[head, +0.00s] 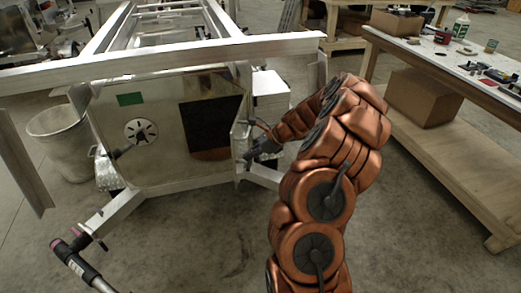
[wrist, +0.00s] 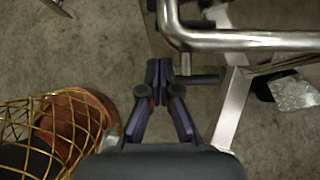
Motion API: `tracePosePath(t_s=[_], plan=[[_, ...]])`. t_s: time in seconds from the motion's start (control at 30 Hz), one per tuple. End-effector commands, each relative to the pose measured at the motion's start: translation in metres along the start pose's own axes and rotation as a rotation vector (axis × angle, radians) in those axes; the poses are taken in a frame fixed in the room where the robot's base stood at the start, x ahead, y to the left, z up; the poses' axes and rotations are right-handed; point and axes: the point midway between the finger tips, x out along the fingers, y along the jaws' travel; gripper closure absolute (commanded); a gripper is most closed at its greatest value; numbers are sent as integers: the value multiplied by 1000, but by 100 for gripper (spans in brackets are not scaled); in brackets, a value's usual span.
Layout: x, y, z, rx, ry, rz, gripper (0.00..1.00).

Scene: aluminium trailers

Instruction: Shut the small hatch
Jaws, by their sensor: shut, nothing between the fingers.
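The trailer's shiny front box (head: 165,165) has a dark rectangular area (head: 212,120) on its right, which looks like the hatch opening. A narrow metal panel (head: 241,135) stands out at the box's right edge; it may be the hatch door seen nearly edge-on, swung open. My gripper (head: 250,156) is beside the lower part of this panel; I cannot tell whether they touch. In the wrist view my gripper (wrist: 165,78) is shut and empty, with its tips close to a bent metal tube (wrist: 245,40) and a short dark rod (wrist: 200,78).
Aluminium beams (head: 160,65) cross above the box. A metal bin (head: 62,140) stands at left. A workbench (head: 450,60) with a cardboard box (head: 425,97) on its lower shelf stands at right. The floor (head: 200,245) in front is clear.

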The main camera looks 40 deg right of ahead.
Motion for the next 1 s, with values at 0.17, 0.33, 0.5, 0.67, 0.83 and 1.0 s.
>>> tracePosePath(t_s=[0.17,0.33,0.5,0.67,0.83,1.0], plan=[[12,0,13,0,1,-1,100],[16,0,17,1,0,-2,100],[17,0,17,1,0,-1,100],[17,0,17,1,0,-1,100],[19,1,20,11,-1,-10,100],[26,3,30,45,-1,-41,100]])
